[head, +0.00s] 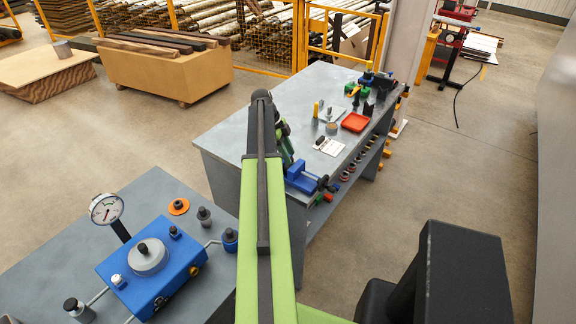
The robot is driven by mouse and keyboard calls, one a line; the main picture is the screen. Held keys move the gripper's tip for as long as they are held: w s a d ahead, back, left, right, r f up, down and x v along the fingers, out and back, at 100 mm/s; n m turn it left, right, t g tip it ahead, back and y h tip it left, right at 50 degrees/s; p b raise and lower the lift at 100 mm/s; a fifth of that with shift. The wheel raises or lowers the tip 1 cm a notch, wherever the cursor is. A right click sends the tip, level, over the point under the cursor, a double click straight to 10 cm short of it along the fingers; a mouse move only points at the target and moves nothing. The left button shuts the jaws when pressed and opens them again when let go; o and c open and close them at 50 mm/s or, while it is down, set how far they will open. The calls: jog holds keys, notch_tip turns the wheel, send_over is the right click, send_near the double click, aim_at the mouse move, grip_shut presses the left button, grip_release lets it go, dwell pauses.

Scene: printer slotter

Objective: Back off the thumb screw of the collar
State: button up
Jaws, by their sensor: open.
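My arm, green with a black strip, runs up the middle of the head view and bends down at its far end over the grey workbench (237,137). My gripper is not visible; the arm hides the area below the bend. I cannot make out a collar or its thumb screw for certain. A small grey round part (331,128) stands on the bench right of the arm. A blue vise (300,179) with a dark handle sits at the bench's near edge, just right of the arm and partly hidden by it.
A red tray (355,122), a white card (328,146) and several small tools lie on the bench. At lower left a second table (70,240) carries a blue block (182,276), a dial gauge (106,209) and an orange ring (179,206).

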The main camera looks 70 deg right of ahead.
jog(key=shift+s+f, duration=0.15)
jog(key=shift+f, duration=0.1)
grip_shut()
jog(key=shift+a, duration=0.1)
dwell(0.3)
